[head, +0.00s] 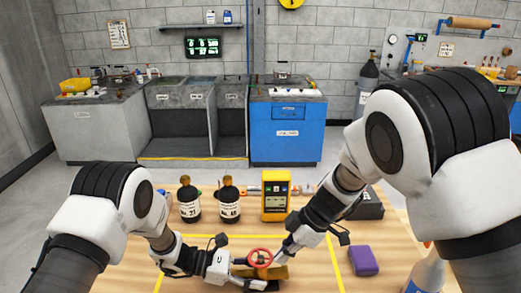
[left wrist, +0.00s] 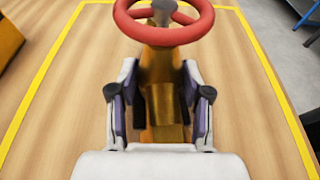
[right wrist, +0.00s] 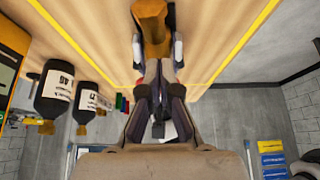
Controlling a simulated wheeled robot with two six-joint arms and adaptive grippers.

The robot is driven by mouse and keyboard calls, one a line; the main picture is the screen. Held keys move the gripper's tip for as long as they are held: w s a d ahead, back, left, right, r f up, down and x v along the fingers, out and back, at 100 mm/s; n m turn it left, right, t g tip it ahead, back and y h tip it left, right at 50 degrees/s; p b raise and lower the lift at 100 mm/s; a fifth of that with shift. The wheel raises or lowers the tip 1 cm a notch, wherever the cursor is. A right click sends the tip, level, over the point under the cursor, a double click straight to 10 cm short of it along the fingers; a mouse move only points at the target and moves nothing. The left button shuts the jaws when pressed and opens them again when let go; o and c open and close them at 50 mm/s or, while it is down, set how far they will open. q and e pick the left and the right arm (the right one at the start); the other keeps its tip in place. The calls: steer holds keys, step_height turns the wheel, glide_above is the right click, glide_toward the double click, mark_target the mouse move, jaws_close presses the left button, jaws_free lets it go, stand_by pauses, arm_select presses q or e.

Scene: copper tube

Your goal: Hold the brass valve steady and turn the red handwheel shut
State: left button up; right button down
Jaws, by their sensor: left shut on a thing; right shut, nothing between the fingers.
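The brass valve (head: 268,272) stands on the wooden table at the front, its red handwheel (head: 260,257) on top. In the left wrist view the brass body (left wrist: 164,112) sits between my fingers, below the wheel (left wrist: 185,34). My left gripper (head: 238,274) comes from the left and is shut on the valve body. My right gripper (head: 283,252) is shut and empty, its tips close to the wheel's right side. Whether they touch the rim, I cannot tell.
Two dark bottles (head: 189,208) (head: 229,205) and a yellow meter (head: 276,203) stand behind the valve. A purple block (head: 363,261) and a spray bottle (head: 427,273) are at the right. Yellow tape (head: 230,236) outlines the work area.

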steer(key=shift+s+a, duration=0.2)
steer(key=shift+s, duration=0.5)
steer(key=shift+d, duration=0.1)
step_height(320, 180, up, 6)
steer(key=shift+d, duration=0.3)
stand_by(0.4)
steer(key=shift+s, duration=0.1)
arm_select(q)
steer(key=o, duration=0.9)
steer(key=shift+o, duration=0.2)
